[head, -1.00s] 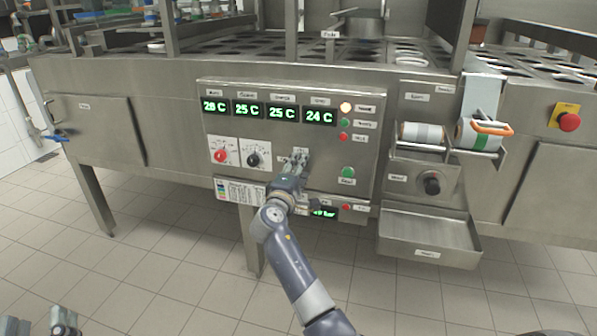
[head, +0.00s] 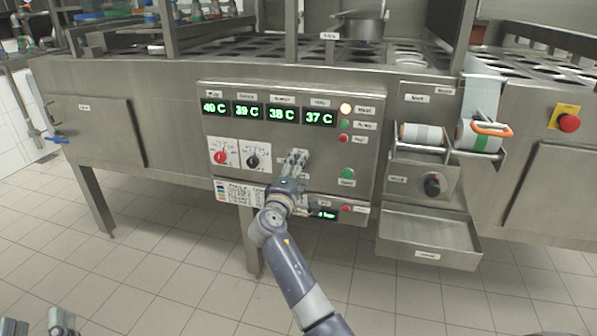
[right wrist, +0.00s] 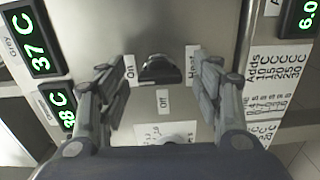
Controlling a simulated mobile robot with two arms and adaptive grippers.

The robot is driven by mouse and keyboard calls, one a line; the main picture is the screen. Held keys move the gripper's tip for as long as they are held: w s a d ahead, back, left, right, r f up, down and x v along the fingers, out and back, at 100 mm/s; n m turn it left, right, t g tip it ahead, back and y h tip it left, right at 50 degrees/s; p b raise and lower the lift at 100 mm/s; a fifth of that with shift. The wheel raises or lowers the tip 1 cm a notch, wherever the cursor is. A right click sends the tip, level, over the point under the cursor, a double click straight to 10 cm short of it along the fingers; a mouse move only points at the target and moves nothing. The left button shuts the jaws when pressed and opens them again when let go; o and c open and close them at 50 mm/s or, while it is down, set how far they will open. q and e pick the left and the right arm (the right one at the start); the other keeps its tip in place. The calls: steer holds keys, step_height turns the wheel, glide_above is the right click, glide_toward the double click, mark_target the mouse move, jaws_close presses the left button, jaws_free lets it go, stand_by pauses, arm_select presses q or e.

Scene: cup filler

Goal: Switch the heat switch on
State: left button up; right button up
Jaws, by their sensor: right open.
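The heat switch (right wrist: 160,70) is a black knob in the right wrist view. Labels "On" (right wrist: 130,67), "Off" (right wrist: 163,100) and "Heat" (right wrist: 192,65) surround it. Its handle lies across the picture, roughly in line with "On". My right gripper (right wrist: 162,88) is open, its fingers on either side of the knob and apart from it. In the head view my right gripper (head: 297,160) is at the control panel (head: 325,150) and hides the switch. My left gripper (head: 36,325) is at the bottom left edge, fingers apart, partly cut off.
Green displays (head: 268,111) read 40, 39, 38 and 37 C. A red knob (head: 221,157) and a black knob (head: 253,161) sit left of my right gripper. A drip tray (head: 428,232) juts out at right.

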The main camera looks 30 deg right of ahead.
steer(key=v, duration=1.1)
steer(key=shift+s, duration=0.15)
steer(key=shift+a+f, duration=0.1)
steer(key=shift+a, duration=0.05)
